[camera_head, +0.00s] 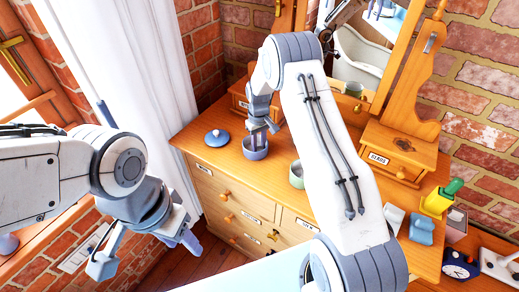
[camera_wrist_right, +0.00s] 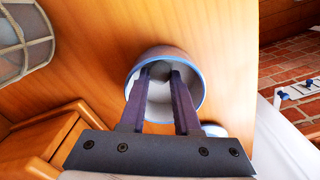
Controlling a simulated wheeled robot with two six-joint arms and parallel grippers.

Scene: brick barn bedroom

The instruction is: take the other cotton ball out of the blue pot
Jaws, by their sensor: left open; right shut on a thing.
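The blue pot (camera_head: 256,153) stands open on the wooden dresser top. My right gripper (camera_head: 262,128) reaches down into it from above. In the right wrist view, the pot (camera_wrist_right: 199,92) has a blue rim and a pale inside, and the fingers (camera_wrist_right: 163,75) are within its mouth. They are shut on a small greyish cotton ball (camera_wrist_right: 160,71), mostly hidden between the tips and shaded. The pot's blue lid (camera_head: 217,140) lies on the dresser left of the pot. My left gripper (camera_head: 146,252) is open and empty, low in front of the dresser's left side.
A grey-green pot (camera_head: 296,175) stands right of the blue pot, close to my right arm. A mirror (camera_head: 360,62) and small drawer boxes (camera_head: 394,155) stand behind. Blue and grey items (camera_head: 421,229) and a yellow-green object (camera_head: 438,200) crowd the right end. The left dresser top is clear around the lid.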

